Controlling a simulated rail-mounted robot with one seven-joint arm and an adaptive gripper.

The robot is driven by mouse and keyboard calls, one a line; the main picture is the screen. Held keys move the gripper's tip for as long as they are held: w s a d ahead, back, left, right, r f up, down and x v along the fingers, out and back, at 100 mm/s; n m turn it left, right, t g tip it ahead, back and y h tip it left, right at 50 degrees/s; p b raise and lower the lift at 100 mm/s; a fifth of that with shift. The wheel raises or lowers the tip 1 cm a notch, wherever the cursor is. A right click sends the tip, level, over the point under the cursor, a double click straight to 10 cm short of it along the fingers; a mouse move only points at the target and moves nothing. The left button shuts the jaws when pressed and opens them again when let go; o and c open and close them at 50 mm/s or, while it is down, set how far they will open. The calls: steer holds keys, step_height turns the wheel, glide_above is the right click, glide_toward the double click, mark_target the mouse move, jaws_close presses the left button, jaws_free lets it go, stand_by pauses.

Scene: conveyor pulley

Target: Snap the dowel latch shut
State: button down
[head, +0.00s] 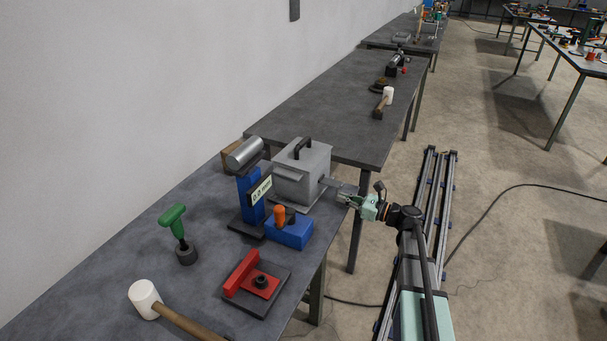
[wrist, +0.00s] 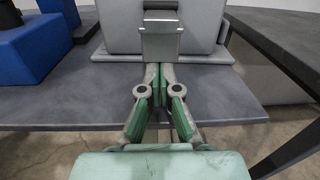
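A grey box (head: 301,172) with a black top handle stands on the near bench; its lower front shows in the wrist view (wrist: 115,32). A grey metal latch plate (wrist: 160,42) sticks out from its front toward me; it also shows in the head view (head: 331,183). I cannot make out a separate dowel. My gripper (head: 345,195) is level with the box front, just off the bench edge. In the wrist view my gripper (wrist: 159,72) has its fingertips together right at the plate's near edge. Whether they touch it I cannot tell. Nothing shows held between them.
Another bench (head: 330,115) stands beyond.

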steer(key=shift+s+d+r, duration=0.1)
steer(key=shift+r, duration=0.2)
steer(key=shift+s+d+r+p, duration=0.15)
steer(key=shift+d+r+p, duration=0.1)
steer(key=shift+r+p, duration=0.3)
stand_by(0.6)
steer(key=shift+s+d+r+p, duration=0.15)
steer(key=shift+d+r+p, duration=0.1)
steer(key=shift+r+p, duration=0.4)
